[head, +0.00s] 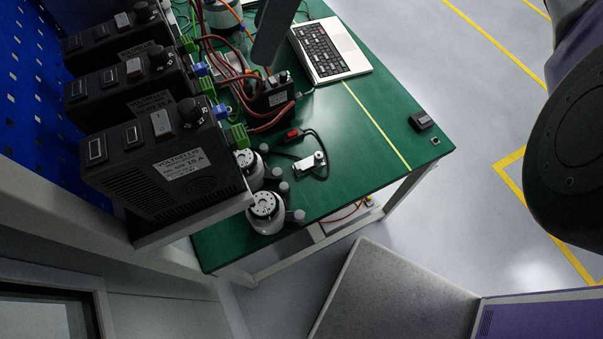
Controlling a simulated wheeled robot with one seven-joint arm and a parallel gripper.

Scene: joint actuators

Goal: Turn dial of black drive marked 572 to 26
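Several black drives stand in a row on a shelf at the upper left of the head view. The nearest drive (140,178) has a label reading about "15 A", a rocker switch and a round black dial (189,108). The middle drive (102,104) has a similar dial (159,57). The far drive (88,42) has its dial (143,12) near the top edge. The number 572 is not legible on any of them, and the dial scales are too small to read. My gripper is not in view; a dark rounded part of my arm shows at the right.
A green workbench (350,120) holds a laptop (328,47), red cables and a power box (270,98). Round white-grey devices (266,212) stand below the drives. A small black box (421,121) sits near the right bench edge. The floor to the right is clear.

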